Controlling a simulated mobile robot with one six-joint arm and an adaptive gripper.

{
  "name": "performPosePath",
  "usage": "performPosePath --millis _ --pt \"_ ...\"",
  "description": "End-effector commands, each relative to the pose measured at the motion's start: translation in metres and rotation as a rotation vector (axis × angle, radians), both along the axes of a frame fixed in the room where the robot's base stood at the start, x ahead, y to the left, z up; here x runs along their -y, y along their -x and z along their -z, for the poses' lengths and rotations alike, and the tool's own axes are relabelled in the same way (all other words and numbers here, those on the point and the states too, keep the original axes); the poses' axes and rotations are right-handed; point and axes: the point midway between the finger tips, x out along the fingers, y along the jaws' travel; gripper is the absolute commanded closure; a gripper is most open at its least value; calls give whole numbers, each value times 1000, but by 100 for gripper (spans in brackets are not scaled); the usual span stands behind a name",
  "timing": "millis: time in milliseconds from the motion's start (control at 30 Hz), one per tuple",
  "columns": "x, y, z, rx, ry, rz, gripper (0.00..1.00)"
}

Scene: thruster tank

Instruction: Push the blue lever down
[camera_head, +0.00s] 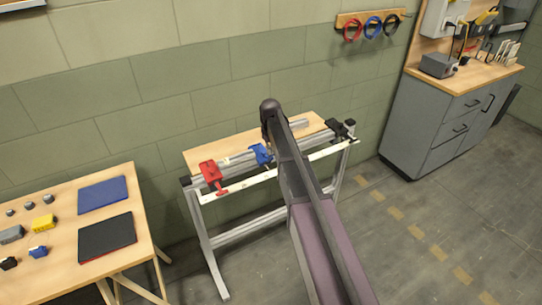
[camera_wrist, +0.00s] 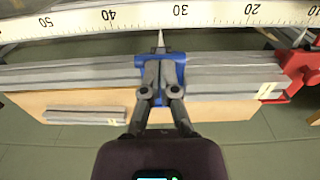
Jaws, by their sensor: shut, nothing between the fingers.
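The blue lever (camera_head: 261,154) is part of a small blue fitting on the rail of a stand against the wall. In the wrist view the blue fitting (camera_wrist: 180,60) sits at the middle of the grey rail, partly hidden by my fingers. My gripper (camera_wrist: 159,68) is shut and empty, with its fingertips over the blue fitting. I cannot tell whether they touch it. In the head view my arm hides most of the gripper and the right side of the blue part. The lever's exact angle is not clear.
A red fitting (camera_head: 212,175) sits left of the blue one and a black fitting (camera_head: 342,130) at the rail's right end. A white ruler (camera_wrist: 215,14) runs along the stand's front edge. A wooden table (camera_head: 60,225) with blocks stands left; a grey cabinet (camera_head: 440,120) stands right.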

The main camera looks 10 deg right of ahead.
Motion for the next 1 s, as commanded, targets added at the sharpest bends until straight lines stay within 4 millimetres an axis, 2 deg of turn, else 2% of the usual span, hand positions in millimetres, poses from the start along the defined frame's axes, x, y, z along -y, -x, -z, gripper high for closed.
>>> performPosePath --millis 1000 --pt "2 9 8 2 -1 -1 100"
